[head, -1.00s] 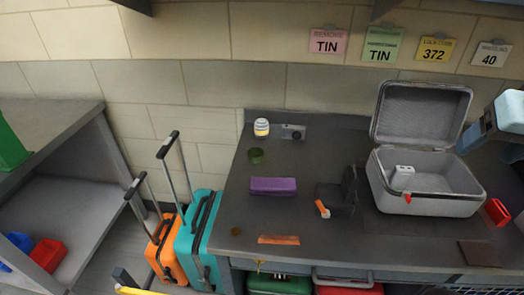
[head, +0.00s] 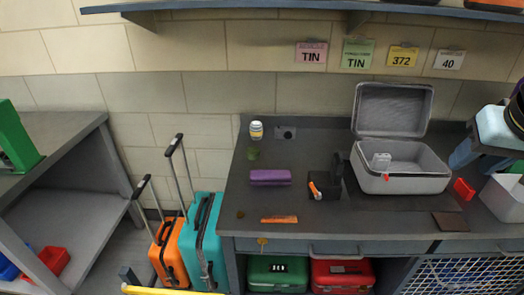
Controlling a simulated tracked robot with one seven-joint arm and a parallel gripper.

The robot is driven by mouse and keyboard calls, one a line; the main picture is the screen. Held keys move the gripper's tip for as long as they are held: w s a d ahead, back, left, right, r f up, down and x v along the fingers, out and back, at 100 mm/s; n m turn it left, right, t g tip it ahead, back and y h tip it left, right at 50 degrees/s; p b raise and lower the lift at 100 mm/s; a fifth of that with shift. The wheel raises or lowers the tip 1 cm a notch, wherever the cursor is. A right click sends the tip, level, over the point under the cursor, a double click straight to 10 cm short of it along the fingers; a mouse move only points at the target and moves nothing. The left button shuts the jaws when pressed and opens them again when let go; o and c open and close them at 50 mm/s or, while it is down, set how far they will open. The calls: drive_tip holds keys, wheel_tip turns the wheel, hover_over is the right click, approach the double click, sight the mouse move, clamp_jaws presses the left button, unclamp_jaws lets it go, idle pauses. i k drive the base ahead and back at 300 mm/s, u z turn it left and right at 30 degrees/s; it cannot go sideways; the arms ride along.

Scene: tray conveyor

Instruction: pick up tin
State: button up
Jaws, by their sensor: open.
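I cannot tell for sure which thing is the tin. A small, low green round thing (head: 254,154) lies at the back left of the dark counter, and a tiny brown round thing (head: 240,215) lies near its front left. A white jar with a yellow band (head: 256,130) stands upright at the back. Signs reading TIN hang on the wall: a pink one (head: 311,53) and a green one (head: 358,54). Part of my arm shows at the right edge; my gripper's fingers are not visible.
An open grey case (head: 400,178) holds a white item (head: 381,161). On the counter (head: 340,222) are a purple case (head: 270,177), a black block (head: 326,186) with an orange-handled thing, an orange strip (head: 279,219), a red item (head: 464,189) and a brown flat piece (head: 450,221).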

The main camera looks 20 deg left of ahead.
sight(251, 153)
drive_tip(key=z, duration=1.1)
drive_tip(key=k, duration=1.5)
drive_tip(key=u, duration=1.5)
drive_tip(key=i, duration=1.7)
drive_tip(key=u, duration=0.05)
